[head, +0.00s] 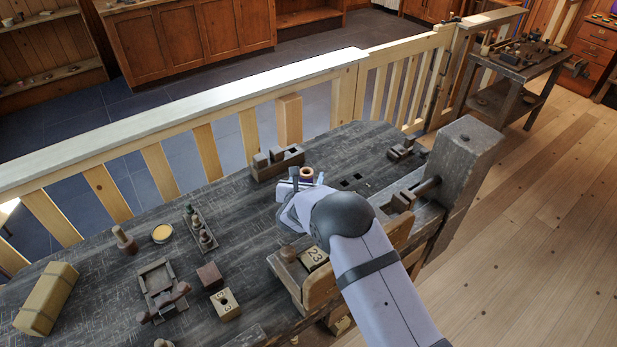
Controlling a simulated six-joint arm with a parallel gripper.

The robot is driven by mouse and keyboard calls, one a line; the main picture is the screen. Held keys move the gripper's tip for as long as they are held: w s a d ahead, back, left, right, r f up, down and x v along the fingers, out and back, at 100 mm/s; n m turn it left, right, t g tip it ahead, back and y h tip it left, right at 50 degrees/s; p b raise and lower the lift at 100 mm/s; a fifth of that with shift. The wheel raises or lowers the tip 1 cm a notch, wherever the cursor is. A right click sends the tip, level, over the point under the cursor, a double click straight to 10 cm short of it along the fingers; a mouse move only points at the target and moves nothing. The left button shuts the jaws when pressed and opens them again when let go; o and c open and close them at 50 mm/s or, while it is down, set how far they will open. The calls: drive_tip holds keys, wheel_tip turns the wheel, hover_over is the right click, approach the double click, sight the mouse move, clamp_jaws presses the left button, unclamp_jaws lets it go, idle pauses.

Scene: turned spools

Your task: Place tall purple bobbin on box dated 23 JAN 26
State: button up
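My gripper (302,184) is over the far middle of the dark workbench, seen from behind, with its fingers mostly hidden by my own wrist. A small round spool-like thing (306,173) with a tan and reddish top shows right at the gripper's far end. I cannot tell if it is gripped, or if it is the tall purple bobbin; its body is hidden. A wooden block marked 23 (315,257) sits near the bench's front edge, left of my forearm. No JAN or 26 is readable on it, and no box with the full date can be made out.
A light wooden block with dark markings (225,304) and a reddish block (210,276) stand left. A rack of small pieces (200,228), a yellow-topped tin (162,233) and a wrapped parcel (47,299) lie farther left. A wooden railing (207,150) runs behind the bench.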

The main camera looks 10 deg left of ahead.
sight(306, 181)
drive_tip(key=shift+s+r+b, duration=0.3)
drive_tip(key=shift+s+b, duration=0.05)
drive_tip(key=shift+s, duration=0.2)
drive_tip(key=shift+b+v, duration=0.3)
drive_tip(key=shift+v, duration=0.75)
wheel_tip(306, 181, up, 7)
drive_tip(key=b, duration=0.1)
drive_tip(key=shift+b, duration=0.4)
drive_tip(key=shift+w, duration=0.1)
